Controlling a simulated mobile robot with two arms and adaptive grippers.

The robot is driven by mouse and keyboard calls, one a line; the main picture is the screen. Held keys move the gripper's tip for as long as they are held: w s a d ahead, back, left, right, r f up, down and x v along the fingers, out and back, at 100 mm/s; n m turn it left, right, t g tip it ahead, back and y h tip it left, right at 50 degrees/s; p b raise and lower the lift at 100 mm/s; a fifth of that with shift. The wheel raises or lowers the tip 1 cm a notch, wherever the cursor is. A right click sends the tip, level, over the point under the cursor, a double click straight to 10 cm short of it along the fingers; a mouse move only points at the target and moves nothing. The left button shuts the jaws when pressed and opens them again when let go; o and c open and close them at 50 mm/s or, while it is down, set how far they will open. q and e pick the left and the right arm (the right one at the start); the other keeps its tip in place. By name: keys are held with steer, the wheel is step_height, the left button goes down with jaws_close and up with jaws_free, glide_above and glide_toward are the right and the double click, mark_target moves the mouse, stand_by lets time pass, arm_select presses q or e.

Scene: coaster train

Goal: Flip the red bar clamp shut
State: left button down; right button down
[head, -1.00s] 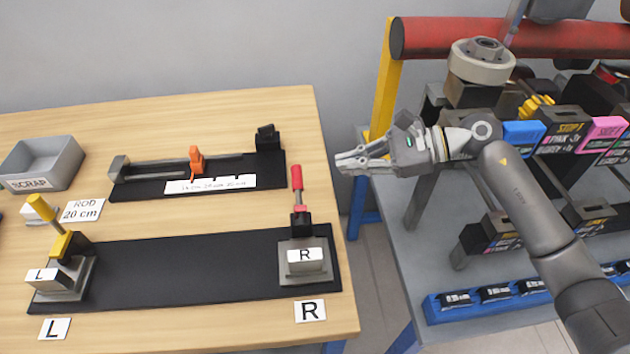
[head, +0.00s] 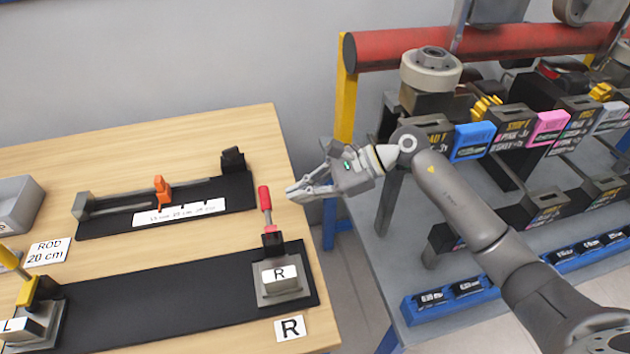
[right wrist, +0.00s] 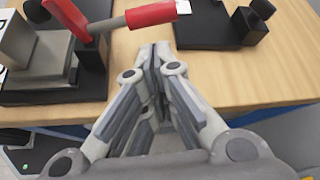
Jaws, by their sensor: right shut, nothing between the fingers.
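The red bar clamp (head: 265,199) stands at the R end of the black fixture board (head: 160,300), on a grey block labelled R (head: 281,287). Its red handle points up, leaning slightly, in the head view. In the right wrist view the red handle (right wrist: 150,14) crosses the top, with a red part (right wrist: 70,15) at its pivot. My right gripper (head: 290,192) is shut and empty, just right of the handle in the head view, apparently not touching it. Its closed fingertips (right wrist: 156,48) show just below the handle in the right wrist view. My left gripper is out of view.
A yellow-handled clamp (head: 22,275) stands at the L end. Behind the board is a black gauge (head: 115,210) with an orange stop (head: 161,188). A grey bin (head: 15,205) is at left. A grey rack table (head: 375,265) stands right, across a gap.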

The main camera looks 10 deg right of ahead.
mark_target(267, 212)
steer(key=shift+p+x, duration=0.5)
steer(key=shift+x, duration=1.9)
